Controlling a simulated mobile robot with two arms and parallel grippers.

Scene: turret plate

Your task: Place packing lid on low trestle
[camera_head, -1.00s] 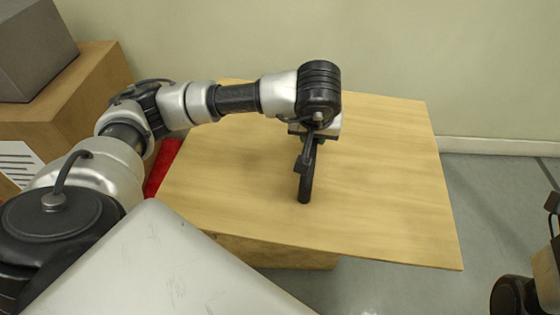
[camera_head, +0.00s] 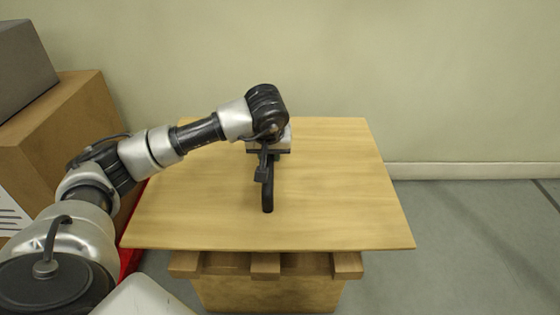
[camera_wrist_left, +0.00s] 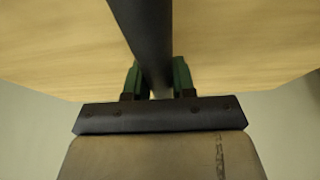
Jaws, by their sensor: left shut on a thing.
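The packing lid (camera_head: 330,195) is a wide, flat wooden board with a dark bar handle (camera_head: 268,198) standing on its top. My left gripper (camera_head: 266,160) is shut on this handle. In the left wrist view the green-padded fingers (camera_wrist_left: 157,82) are on both sides of the dark handle (camera_wrist_left: 152,30). The low trestle (camera_head: 265,266), a wooden stand with several short beams at its top, shows under the lid's near edge. The lid hides most of it. I cannot tell whether the lid touches the beams. My right gripper is not in view.
A brown carton (camera_head: 65,125) with a grey box (camera_head: 22,65) on it stands at the left. A red thing (camera_head: 130,258) shows beside the lid's left edge. A plain wall is behind. The grey floor (camera_head: 470,250) at the right is clear.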

